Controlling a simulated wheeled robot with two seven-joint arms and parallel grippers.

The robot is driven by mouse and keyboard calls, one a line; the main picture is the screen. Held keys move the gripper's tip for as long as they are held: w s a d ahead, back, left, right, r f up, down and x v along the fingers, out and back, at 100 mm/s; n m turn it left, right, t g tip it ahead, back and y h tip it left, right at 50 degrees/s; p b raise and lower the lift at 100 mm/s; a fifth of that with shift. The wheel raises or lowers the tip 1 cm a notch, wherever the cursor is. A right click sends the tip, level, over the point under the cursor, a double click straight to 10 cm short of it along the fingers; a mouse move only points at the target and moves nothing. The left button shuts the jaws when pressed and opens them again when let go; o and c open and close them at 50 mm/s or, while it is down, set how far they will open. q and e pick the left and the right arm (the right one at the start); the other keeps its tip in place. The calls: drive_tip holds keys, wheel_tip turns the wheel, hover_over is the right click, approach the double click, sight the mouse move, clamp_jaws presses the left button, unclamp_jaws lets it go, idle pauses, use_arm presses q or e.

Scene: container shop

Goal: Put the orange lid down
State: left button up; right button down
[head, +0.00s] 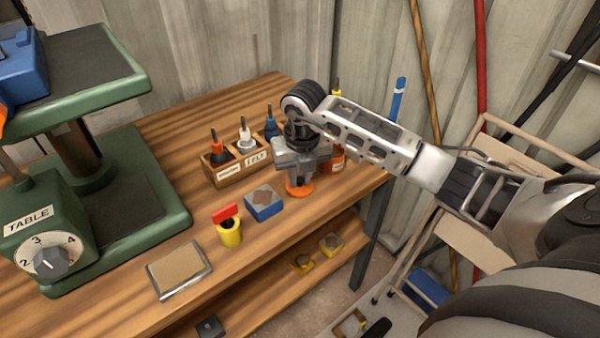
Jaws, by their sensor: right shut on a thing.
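The orange lid (299,189) is under my right gripper (299,180), which points down and is shut on it. The lid is at or just above the wooden workbench (270,240); I cannot tell if it touches the wood. My left gripper is not in view.
A wooden rack (222,176) with several bottles stands behind the lid. A yellow cup (229,232) with a red piece and a tan-topped tray (180,271) are at the front. A green machine (120,190) fills the left. Bare wood lies in front of the lid.

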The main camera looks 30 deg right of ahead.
sight(302, 190)
drive_tip(key=shift+f, duration=0.2)
drive_tip(key=c, duration=1.3)
unclamp_jaws()
drive_tip(key=shift+c, duration=0.2)
drive_tip(key=shift+r, duration=0.25)
wheel_tip(302, 190, up, 12)
drive_tip(key=s, duration=0.1)
drive_tip(key=shift+s+a, duration=0.2)
drive_tip(key=shift+a, duration=0.05)
drive_tip(key=shift+f, duration=0.1)
